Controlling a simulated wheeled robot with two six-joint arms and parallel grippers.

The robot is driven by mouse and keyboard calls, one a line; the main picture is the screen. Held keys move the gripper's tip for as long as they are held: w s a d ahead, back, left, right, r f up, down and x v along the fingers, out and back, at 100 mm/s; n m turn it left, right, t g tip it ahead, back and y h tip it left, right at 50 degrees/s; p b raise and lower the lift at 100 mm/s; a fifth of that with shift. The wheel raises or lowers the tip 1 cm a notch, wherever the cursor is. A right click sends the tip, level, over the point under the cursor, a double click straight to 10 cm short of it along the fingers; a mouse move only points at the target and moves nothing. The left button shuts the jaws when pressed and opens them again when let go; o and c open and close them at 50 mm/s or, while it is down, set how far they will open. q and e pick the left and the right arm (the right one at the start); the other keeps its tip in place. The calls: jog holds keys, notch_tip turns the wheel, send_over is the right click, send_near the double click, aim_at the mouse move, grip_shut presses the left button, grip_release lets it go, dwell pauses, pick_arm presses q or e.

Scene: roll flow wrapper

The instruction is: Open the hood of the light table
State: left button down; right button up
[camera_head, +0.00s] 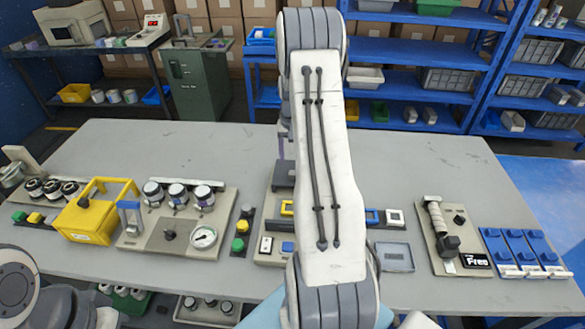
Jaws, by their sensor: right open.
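My right arm stands in the middle of the camera_head view and hides much of the board behind it. The right gripper (284,152) shows only in part at the left edge of that arm, above the middle board (264,198); it is open. A dark grey block (284,174) shows just below it; whether they touch is unclear. No light table or hood can be made out for sure. A yellow box (88,222) with a raised yellow handle frame stands at the left. Only links of my left arm show, at the lower left; its gripper is out of view.
A gauge panel (172,234) with black knobs and push buttons (240,228) lie left of centre. A grey tray (394,257), a lever board (447,235) and blue slotted blocks (522,252) lie to the right. The grey table (200,150) is clear at the back.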

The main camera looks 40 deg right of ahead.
jog(key=shift+r, duration=2.55)
